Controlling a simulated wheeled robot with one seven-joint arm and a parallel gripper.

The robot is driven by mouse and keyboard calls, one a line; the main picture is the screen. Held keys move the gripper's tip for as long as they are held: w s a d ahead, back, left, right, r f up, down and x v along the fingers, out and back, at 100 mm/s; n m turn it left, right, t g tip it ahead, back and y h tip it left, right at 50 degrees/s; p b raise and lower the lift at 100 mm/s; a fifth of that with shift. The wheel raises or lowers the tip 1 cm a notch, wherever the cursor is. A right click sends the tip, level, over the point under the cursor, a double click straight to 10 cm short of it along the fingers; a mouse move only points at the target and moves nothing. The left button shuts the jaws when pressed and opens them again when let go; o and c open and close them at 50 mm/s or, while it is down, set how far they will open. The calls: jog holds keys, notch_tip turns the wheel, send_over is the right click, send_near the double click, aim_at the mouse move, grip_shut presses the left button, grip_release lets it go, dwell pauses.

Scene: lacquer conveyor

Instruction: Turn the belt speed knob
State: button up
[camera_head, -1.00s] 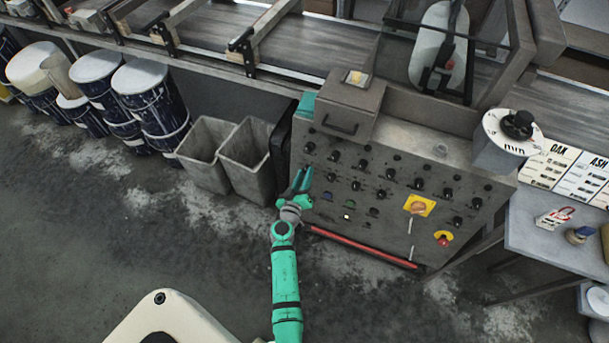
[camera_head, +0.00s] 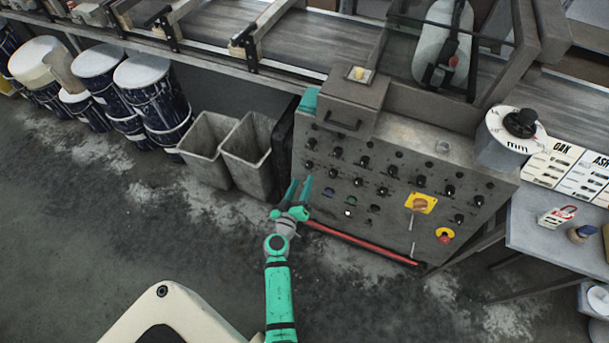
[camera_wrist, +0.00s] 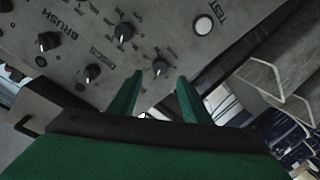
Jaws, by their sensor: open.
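The grey control panel (camera_head: 400,165) carries rows of small black knobs. I cannot tell which one is the belt speed knob. My gripper (camera_head: 299,188) is open and empty, with its green fingers just in front of the panel's left side. In the wrist view my gripper (camera_wrist: 158,97) points at the panel face (camera_wrist: 150,30). A black knob (camera_wrist: 160,66) shows near the right fingertip, and another knob (camera_wrist: 124,32) lies beyond the left fingertip. More knobs (camera_wrist: 92,72) sit to the left, near lettering reading BRUSH. I see no finger around a knob.
A white round button (camera_wrist: 203,25) marked TEST is on the panel. A yellow switch plate (camera_head: 420,203) and a red-topped button (camera_head: 445,235) are at the panel's lower right. A red bar (camera_head: 360,243) runs along its bottom. Grey bins (camera_head: 247,155) stand left of the panel.

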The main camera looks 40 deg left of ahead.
jog(key=v, duration=0.4)
jog(key=shift+s, duration=0.25)
dwell(0.3)
jog(key=s+d+f+m+g+h, duration=0.15)
jog(key=s+d+m, duration=0.35)
jog(key=s+d, duration=1.1)
jog(key=s+d+r+m+h, duration=0.2)
jog(key=s+d+r, duration=0.3)
jog(key=d+r, duration=0.3)
jog(key=s+d+r+m+t+h, duration=0.1)
jog(key=s+d+r+m+h, duration=0.1)
jog(key=s+d+r+m, duration=0.2)
jog(key=s+d+r, duration=0.2)
jog(key=d+r, duration=0.2)
jog(key=r, duration=0.2)
jog(key=shift+d+r, duration=0.35)
jog(key=shift+r, duration=0.05)
jog(key=shift+s+d+t, duration=0.1)
jog(key=shift+s+t, duration=0.1)
jog(key=shift+t, duration=0.05)
